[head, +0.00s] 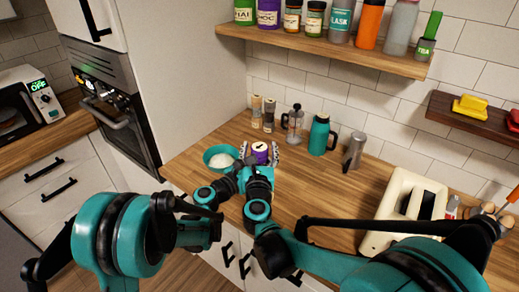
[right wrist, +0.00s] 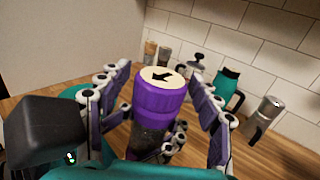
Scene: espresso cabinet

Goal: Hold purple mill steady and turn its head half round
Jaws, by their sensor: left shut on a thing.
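The purple mill (head: 260,150) stands upright on the wooden counter. In the right wrist view its purple head (right wrist: 162,95) has a pale top disc with a dark arrow, above a dark see-through body (right wrist: 146,138). My left gripper (right wrist: 170,148) is shut on the mill's body; its fingertips show low on the right side, and the rest is largely hidden. My right gripper (right wrist: 160,100) is open, with one finger on each side of the head and visible gaps between. In the head view my right gripper (head: 261,154) straddles the mill.
A teal bowl (head: 207,150) with white contents is close left of the mill. Behind stand two small shakers (head: 262,114), a French press (head: 293,124), a teal jug (head: 319,136) and a metal pot (head: 354,151). A cream toaster (head: 395,205) is at right.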

